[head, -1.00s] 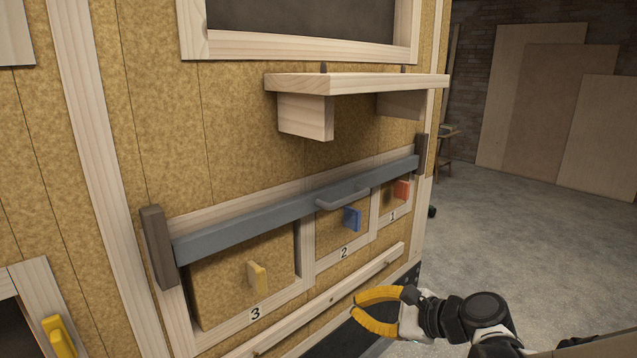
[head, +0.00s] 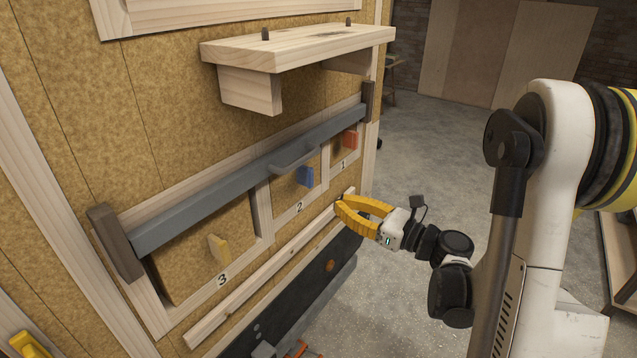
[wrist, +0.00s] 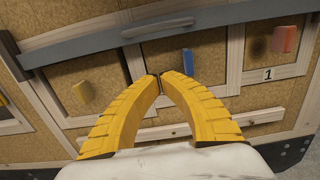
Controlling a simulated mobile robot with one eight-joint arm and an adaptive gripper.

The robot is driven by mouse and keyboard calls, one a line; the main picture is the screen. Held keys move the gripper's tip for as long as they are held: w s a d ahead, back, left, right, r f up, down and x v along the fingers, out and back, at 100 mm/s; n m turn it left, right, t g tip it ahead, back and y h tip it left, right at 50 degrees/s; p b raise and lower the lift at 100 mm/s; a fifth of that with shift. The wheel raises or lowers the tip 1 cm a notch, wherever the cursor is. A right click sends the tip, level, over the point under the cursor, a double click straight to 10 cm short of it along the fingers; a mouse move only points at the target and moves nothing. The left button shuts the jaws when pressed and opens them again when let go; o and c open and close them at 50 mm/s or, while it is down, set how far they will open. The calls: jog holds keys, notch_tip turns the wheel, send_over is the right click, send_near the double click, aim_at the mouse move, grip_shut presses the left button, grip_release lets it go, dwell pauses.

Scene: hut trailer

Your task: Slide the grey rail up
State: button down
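The grey rail (head: 200,208) is a long bar across the front of the numbered compartments, between two dark brown end brackets. Its grey handle (head: 293,157) sticks out near the middle. In the wrist view the rail (wrist: 75,45) crosses the top, with the handle (wrist: 158,28) above my fingertips. My gripper (head: 339,202) has yellow curved fingers and is in front of the wall, lower than the handle and to its right, apart from it. In the wrist view my gripper's tips (wrist: 160,75) meet with nothing between them.
Below the rail are compartment doors with yellow (head: 219,249), blue (head: 305,176) and red (head: 349,138) knobs. A wooden shelf (head: 300,45) juts out above the rail. A thin wooden strip (head: 265,268) runs below the doors. Open floor lies to the right.

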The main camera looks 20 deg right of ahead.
jog(key=w+a+r+p, duration=0.1)
jog(key=w+a+r, duration=0.3)
jog(key=w+a, duration=0.2)
jog(key=w, duration=0.2)
jog(key=shift+w+r+p, duration=0.15)
jog(key=shift+w+p, duration=0.15)
jog(key=shift+s+r, duration=0.1)
notch_tip(320, 180, up, 5)
jog(key=p, duration=0.2)
jog(key=shift+p, duration=0.3)
jog(key=shift+f, duration=0.35)
jog(key=b, duration=0.5)
send_near(287, 150)
jog(key=s+d+f, duration=0.3)
jog(key=s+f, duration=0.1)
jog(key=s, duration=0.1)
jog(key=shift+d+f, duration=0.15)
jog(key=shift+d, duration=0.25)
